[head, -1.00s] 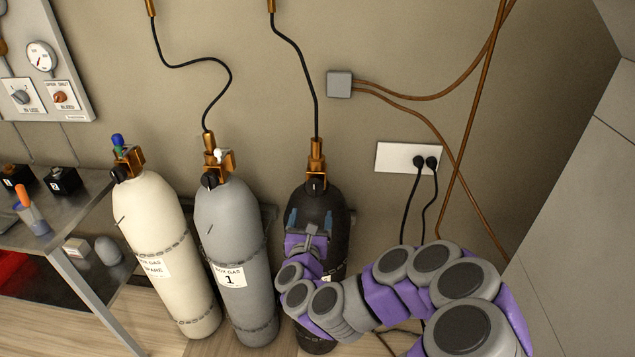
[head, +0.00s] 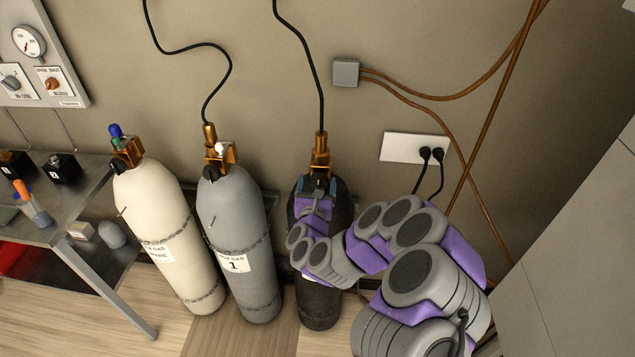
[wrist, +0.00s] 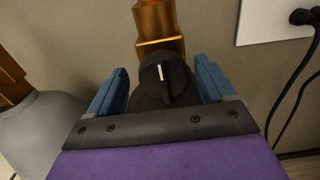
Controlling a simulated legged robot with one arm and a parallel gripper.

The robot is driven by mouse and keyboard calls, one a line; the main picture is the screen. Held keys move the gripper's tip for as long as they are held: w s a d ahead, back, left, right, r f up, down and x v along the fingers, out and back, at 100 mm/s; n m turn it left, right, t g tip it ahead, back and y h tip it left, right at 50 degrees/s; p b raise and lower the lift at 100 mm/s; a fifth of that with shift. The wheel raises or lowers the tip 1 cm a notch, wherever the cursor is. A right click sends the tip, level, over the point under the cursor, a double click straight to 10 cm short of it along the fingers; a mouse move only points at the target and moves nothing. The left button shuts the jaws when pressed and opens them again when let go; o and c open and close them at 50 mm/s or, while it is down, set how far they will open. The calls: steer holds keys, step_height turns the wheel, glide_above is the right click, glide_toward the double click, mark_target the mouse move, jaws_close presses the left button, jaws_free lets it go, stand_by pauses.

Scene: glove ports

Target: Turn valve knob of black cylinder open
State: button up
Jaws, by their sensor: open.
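The black cylinder (head: 319,306) stands against the wall, right of the grey cylinder, partly hidden by my arm. Its black valve knob (wrist: 164,79) sits at the top front, below a brass fitting (head: 320,160). A white mark on the knob stands nearly upright. My gripper (head: 317,187) is at the top of this cylinder. In the wrist view my gripper (wrist: 160,84) is open, with one blue finger on each side of the knob. In the head view my gripper mostly hides the knob.
A grey cylinder (head: 237,206) labelled 1 and a cream cylinder (head: 163,207) stand to the left, held by chains. A metal table (head: 84,207) is further left. A wall outlet (head: 402,147) with plugged cables is to the right. A black hose (head: 313,70) rises from the brass fitting.

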steer(key=shift+c, duration=0.2)
steer(key=shift+d, duration=0.1)
steer(key=c, duration=1)
